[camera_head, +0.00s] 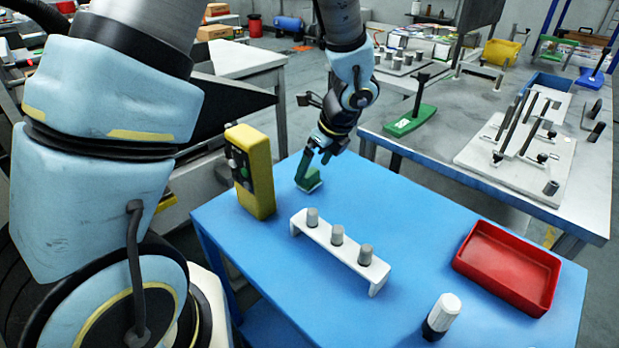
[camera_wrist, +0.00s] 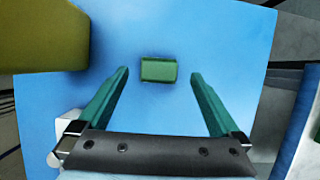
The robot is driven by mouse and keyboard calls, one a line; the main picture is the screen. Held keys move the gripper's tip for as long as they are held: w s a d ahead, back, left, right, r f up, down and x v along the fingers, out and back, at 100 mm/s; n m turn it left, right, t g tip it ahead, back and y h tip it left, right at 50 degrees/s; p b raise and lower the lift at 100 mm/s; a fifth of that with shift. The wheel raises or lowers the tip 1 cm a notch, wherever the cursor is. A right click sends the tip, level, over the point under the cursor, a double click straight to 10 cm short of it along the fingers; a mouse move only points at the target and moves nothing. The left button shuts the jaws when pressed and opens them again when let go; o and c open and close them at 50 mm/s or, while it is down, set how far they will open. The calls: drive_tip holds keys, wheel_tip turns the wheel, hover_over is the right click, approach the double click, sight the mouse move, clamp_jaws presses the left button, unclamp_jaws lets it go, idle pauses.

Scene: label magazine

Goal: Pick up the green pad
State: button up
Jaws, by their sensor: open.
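The green pad (camera_wrist: 158,70) is a small block on the blue table top (camera_wrist: 215,35). In the wrist view it lies centred between the two fingertips of my gripper (camera_wrist: 159,75), with clear blue on both sides. The fingers are teal, spread open and empty. In the head view my gripper (camera_head: 305,172) points down over the far left part of the table. There its fingers overlap the pad and largely hide it, so I cannot tell the remaining height.
A yellow box with buttons (camera_head: 250,173) stands close left of my gripper. A white rack (camera_head: 345,258) with grey cylinders stands in front. A red tray (camera_head: 508,268) and a white-and-black bottle-like item (camera_head: 441,317) are to the right. A grey bench (camera_head: 420,165) is behind.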

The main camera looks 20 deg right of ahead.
sight(310, 172)
drive_tip(key=shift+x, duration=1.8)
drive_tip(key=c, duration=1.4)
drive_tip(key=shift+r, duration=0.1)
wheel_tip(310, 172, up, 10)
drive_tip(key=shift+f, duration=0.1)
